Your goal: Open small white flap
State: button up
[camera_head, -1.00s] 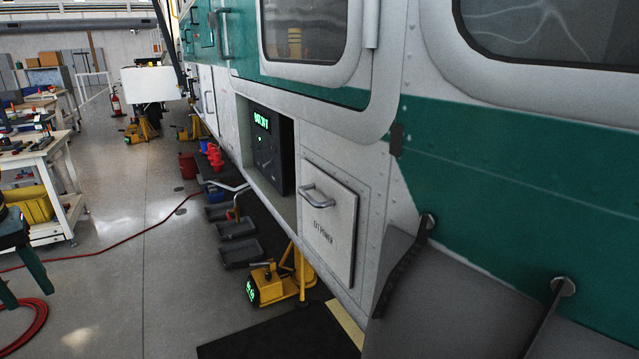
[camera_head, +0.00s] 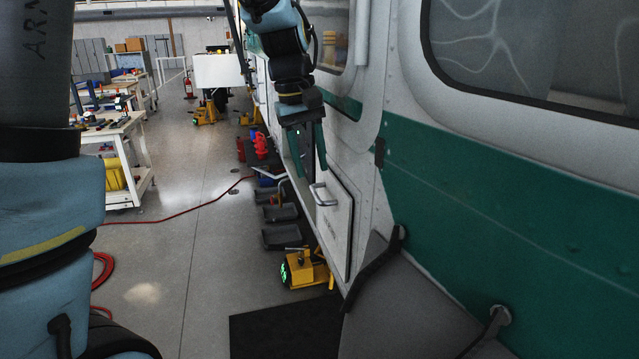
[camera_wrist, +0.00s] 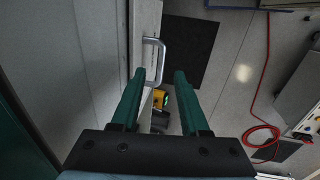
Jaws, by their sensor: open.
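The small white flap (camera_head: 337,240) is set low in the helicopter's white side, with a metal bar handle (camera_head: 322,195) standing out near its top. My gripper (camera_head: 311,172) hangs beside the helicopter, close to the handle and pointing down. My gripper and arm hide the compartment beside the flap.
The helicopter's green and white side (camera_head: 500,220) fills the right. A yellow jack (camera_head: 307,268) stands on the floor below the flap, near a black mat (camera_head: 285,325). Workbenches (camera_head: 125,150) stand at the left.

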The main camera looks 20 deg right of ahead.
aim_at(316, 195)
jog(key=f, duration=0.3)
jog(key=d+f, duration=0.1)
jog(key=f, duration=0.1)
jog(key=shift+f+p, duration=0.35)
jog(key=shift+c, duration=0.2)
grip_shut()
dwell(1.0)
